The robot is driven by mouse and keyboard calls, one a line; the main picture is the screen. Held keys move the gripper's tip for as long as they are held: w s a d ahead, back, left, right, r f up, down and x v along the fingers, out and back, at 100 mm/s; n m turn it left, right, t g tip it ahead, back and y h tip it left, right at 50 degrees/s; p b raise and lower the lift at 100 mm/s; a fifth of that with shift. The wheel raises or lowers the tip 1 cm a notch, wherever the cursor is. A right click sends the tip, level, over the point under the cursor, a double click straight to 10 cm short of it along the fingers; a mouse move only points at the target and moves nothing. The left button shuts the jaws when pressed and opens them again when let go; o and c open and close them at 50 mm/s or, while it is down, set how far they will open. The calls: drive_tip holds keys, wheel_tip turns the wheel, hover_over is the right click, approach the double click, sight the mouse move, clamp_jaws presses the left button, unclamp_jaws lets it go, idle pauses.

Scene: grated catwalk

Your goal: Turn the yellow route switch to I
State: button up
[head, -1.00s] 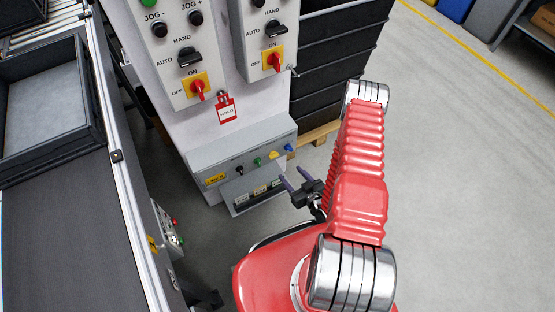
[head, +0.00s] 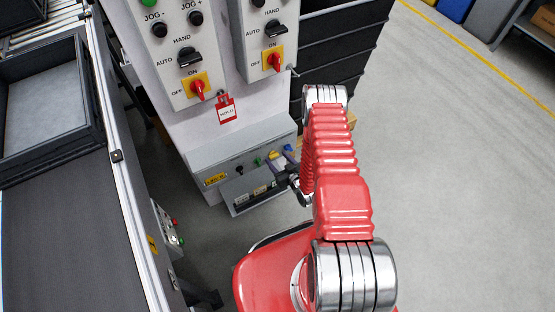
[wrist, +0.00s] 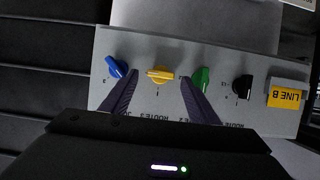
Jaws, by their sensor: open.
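The yellow route switch (wrist: 160,75) is a small knob on the low grey panel (wrist: 135,45), which appears upside down in the wrist view. Its handle lies roughly sideways in that view, with a small mark below it that looks like I. It also shows in the head view (head: 273,155), partly crowded by my gripper (head: 287,170). In the wrist view my gripper (wrist: 158,79) is open, with one dark finger on each side of the yellow switch. I cannot tell whether the fingers touch it.
A blue switch (wrist: 117,67) and a green switch (wrist: 202,79) flank the yellow one, close to the fingers. A black switch (wrist: 243,87) and a LINE B label (wrist: 285,97) are farther right. Black crates (head: 340,60) stand behind; a conveyor (head: 70,230) runs at left.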

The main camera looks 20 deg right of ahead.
drive_tip(key=shift+w+f, duration=0.1)
drive_tip(key=shift+w, duration=0.2)
drive_tip(key=shift+c, duration=0.3)
drive_tip(key=c, duration=1)
